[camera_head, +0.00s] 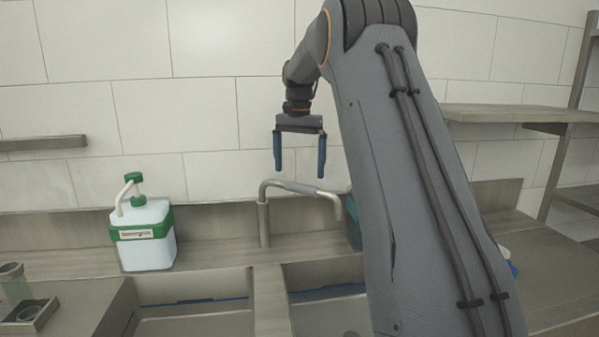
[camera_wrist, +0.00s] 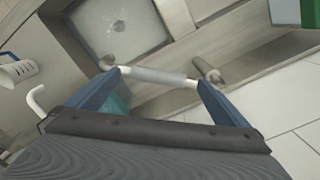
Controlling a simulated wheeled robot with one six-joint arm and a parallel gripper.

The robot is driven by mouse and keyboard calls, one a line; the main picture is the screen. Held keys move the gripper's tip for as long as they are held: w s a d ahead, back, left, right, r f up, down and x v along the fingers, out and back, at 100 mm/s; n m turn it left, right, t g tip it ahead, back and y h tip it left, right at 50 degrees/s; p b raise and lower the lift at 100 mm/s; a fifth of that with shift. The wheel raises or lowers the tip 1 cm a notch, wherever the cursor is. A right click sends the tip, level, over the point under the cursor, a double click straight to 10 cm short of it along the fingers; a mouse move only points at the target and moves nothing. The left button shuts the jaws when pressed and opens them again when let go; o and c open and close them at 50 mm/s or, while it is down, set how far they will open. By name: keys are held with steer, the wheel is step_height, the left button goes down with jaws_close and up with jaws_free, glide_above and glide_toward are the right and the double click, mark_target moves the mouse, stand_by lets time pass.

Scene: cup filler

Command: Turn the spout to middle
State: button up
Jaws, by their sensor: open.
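The metal spout (camera_head: 300,188) rises from a post behind the sink divider, and its arm reaches right over the right basin (camera_head: 325,312). My gripper (camera_head: 300,173) is open, fingers pointing down, just above the spout arm in the head view. In the wrist view the spout arm (camera_wrist: 160,76) runs across between my two fingertips, its post to the right and its bent end to the left. The fingers are spread along the spout's length. I cannot tell whether either finger touches it. Nothing is held.
The left basin (camera_head: 195,318) is to the left of the divider (camera_head: 270,300). A white and green pump bottle (camera_head: 145,235) stands left of the spout. A teal object (camera_head: 353,222), partly hidden by my arm, is behind the right basin. The tiled wall (camera_head: 200,115) is close behind.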

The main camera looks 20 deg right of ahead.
steer(key=shift+w+d+r, duration=0.5)
steer(key=shift+w+r, duration=0.05)
steer(key=shift+r, duration=0.1)
steer(key=shift+m, duration=0.3)
steer(key=f+p, duration=0.3)
steer(key=f, duration=0.4)
steer(key=shift+d, duration=0.2)
steer(key=shift+f, duration=0.3)
